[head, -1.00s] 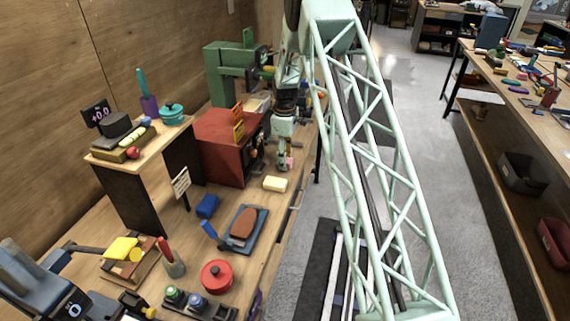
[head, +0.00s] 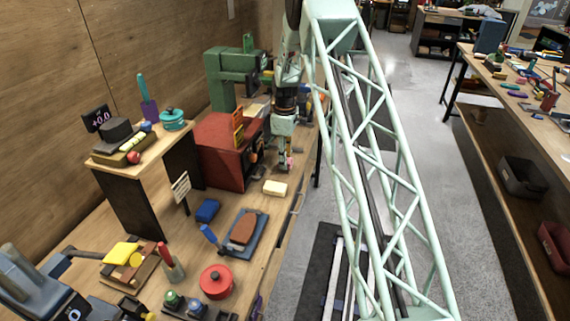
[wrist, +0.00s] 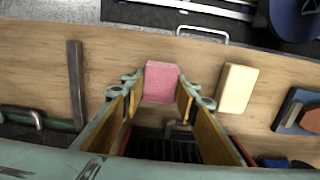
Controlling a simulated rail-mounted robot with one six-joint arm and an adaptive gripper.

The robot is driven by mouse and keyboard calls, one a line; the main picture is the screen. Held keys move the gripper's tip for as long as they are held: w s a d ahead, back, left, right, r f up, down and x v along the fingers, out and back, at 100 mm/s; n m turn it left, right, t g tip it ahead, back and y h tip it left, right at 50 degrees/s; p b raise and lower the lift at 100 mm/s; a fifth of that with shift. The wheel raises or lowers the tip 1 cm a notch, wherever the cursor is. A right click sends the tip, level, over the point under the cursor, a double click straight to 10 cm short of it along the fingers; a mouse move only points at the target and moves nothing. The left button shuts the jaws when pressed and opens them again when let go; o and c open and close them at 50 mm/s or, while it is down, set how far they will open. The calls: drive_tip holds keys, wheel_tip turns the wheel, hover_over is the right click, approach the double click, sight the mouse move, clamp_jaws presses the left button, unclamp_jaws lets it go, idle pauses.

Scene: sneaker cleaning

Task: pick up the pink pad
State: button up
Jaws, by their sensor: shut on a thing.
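The pink pad (wrist: 161,80) is a small block with a rough face, between my fingertips in the wrist view. My gripper (wrist: 160,96) is shut on it, one finger against each side. In the head view my gripper (head: 284,163) points down over the far part of the workbench, beyond the cream block. The pad is small and mostly hidden by the fingers there. I cannot tell whether it touches the bench top.
A cream block (wrist: 237,88) lies just right of my gripper in the wrist view, and a dark metal bar (wrist: 76,85) lies to the left. The red machine housing (head: 220,150) stands close left of my gripper in the head view. A blue tray (head: 258,227) sits nearer.

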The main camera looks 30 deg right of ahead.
drive_tip(key=shift+r, duration=0.4)
drive_tip(key=shift+s+a+r, duration=0.15)
drive_tip(key=shift+s, duration=0.4)
drive_tip(key=s+a, duration=0.1)
drive_tip(key=s, duration=0.3)
drive_tip(key=s+a+r, duration=0.1)
drive_tip(key=s, duration=0.4)
drive_tip(key=s+a, duration=0.2)
drive_tip(key=s, duration=0.3)
drive_tip(key=shift+s+r, duration=0.15)
drive_tip(key=shift+o, duration=1.1)
drive_tip(key=shift+c, duration=1.3)
drive_tip(key=w+a+r+p, duration=0.4)
drive_tip(key=w+a+r, duration=0.1)
drive_tip(key=shift+a, duration=0.2)
